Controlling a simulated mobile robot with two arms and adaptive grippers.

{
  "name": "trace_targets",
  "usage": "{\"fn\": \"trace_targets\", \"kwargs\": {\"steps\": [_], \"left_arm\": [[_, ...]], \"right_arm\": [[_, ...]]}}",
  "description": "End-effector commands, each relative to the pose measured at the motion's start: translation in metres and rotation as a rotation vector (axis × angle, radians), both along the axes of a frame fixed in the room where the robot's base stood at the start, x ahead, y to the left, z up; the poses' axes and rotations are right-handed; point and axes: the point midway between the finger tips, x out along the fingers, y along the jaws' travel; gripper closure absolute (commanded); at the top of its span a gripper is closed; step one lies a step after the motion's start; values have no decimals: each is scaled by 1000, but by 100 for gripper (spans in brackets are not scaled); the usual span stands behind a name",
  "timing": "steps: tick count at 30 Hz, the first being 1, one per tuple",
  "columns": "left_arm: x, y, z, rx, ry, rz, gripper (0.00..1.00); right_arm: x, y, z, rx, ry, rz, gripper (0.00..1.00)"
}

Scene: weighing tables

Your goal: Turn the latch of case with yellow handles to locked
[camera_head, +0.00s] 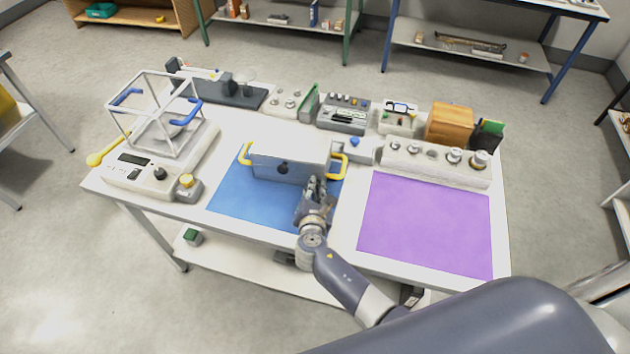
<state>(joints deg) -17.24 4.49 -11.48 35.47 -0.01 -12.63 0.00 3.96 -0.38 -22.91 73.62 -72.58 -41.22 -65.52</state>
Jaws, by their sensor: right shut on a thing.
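The grey case with yellow handles (268,155) stands with its lid down on the blue mat (240,205). One yellow handle is at its left end and one at its right end. A small dark knob (283,168) shows near the middle of its front face. My right gripper (317,183) is at the right part of the front face, shut on a small part there. Its fingers hide that part; I take it to be the latch, and its turn cannot be read. My left gripper is not in view.
A purple mat (425,222) lies clear to the right. A balance with a clear-walled frame (155,165) stands at the left. A block with several weights (435,168), an orange-brown box (449,123) and instruments line the back.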

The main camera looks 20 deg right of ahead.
Motion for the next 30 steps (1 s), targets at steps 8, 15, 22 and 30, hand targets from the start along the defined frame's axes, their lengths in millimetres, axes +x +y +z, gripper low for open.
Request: {"fn": "trace_targets", "kwargs": {"steps": [8, 15, 22, 30], "left_arm": [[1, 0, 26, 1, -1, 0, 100], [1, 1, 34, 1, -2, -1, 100], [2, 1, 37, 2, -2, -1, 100], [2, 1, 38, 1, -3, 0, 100]], "right_arm": [[3, 2, 6, -205, 117, -2, 100], [3, 3, 4, -331, 189, -1, 100], [3, 4, 3, -394, 226, 1, 100], [3, 5, 2, -413, 237, 1, 100]]}}
